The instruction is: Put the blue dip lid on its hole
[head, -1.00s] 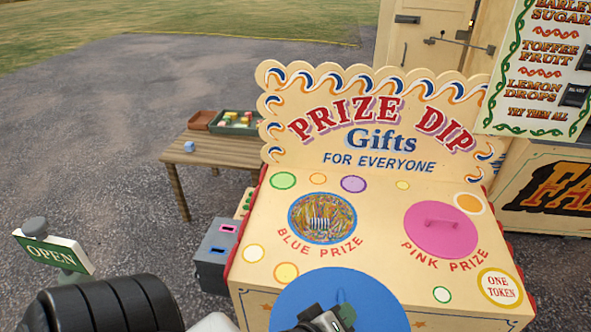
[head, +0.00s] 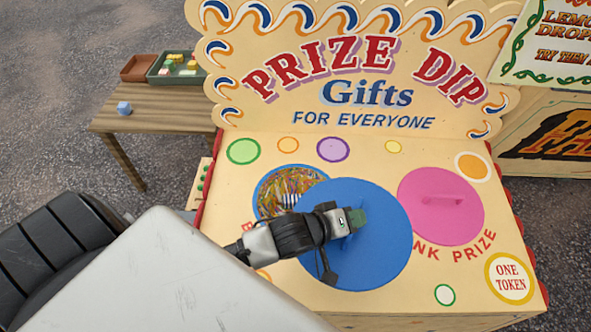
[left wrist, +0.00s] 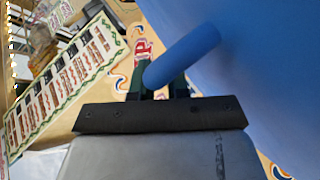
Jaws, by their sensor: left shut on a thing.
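The blue dip lid (head: 378,262) is a round blue disc with a handle. My left gripper (head: 345,222) is shut on that handle; the left wrist view shows the blue handle (left wrist: 184,55) between the fingers. In the head view the lid appears over the middle of the prize dip top, covering the right part of the blue prize hole (head: 280,188). The hole's left part shows, with colourful shredded filling and a striped item inside. I cannot tell how high the lid is above the counter. My right gripper is not in view.
The pink lid (head: 440,207) lies on the right of the counter (head: 330,142). The prize dip signboard (head: 350,65) rises behind.

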